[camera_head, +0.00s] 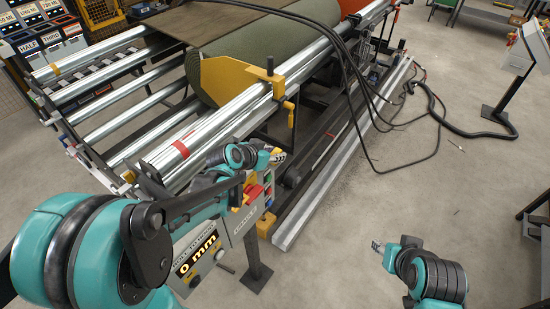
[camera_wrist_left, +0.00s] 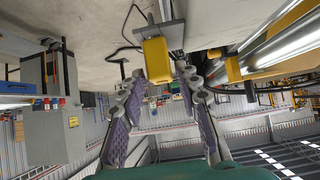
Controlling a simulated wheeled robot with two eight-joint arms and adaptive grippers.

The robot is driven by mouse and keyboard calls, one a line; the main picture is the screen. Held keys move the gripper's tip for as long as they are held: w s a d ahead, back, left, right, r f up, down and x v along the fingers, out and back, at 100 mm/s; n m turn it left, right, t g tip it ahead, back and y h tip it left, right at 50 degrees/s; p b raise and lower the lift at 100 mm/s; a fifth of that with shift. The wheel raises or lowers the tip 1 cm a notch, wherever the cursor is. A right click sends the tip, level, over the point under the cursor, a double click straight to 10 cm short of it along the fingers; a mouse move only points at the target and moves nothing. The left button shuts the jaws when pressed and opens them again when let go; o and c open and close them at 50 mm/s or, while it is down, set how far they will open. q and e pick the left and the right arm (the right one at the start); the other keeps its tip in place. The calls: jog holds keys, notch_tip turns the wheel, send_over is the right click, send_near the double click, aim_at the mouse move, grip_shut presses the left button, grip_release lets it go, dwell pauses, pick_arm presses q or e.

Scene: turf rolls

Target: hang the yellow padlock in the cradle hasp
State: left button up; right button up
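In the left wrist view, a yellow block that looks like the padlock (camera_wrist_left: 157,62) sits between and just beyond my left gripper's fingertips (camera_wrist_left: 161,72), against a grey plate. The fingers are spread along its two sides; I see no clear contact, and the shackle cannot be made out. In the head view, my left gripper (camera_head: 279,157) is above the control panel, beside the roller machine; the padlock cannot be made out there. My right gripper (camera_head: 377,246) is over bare floor at the lower right, its fingers too small to read. The cradle hasp cannot be picked out.
The roller machine (camera_head: 215,112) with a green turf roll (camera_head: 270,40) and yellow bracket (camera_head: 235,80) fills the upper left. A control panel (camera_head: 245,215) stands close below my left gripper. Black cables (camera_head: 440,115) lie on the floor; the right-hand floor is mostly clear.

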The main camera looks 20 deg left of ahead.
pick_arm(q)
jog(key=b+x, duration=0.1)
jog(key=x, duration=0.4)
jog(key=shift+w+f, duration=0.15)
jog(key=shift+w, duration=0.2)
jog(key=shift+s, duration=0.15)
jog(key=shift+c, duration=0.7)
grip_shut()
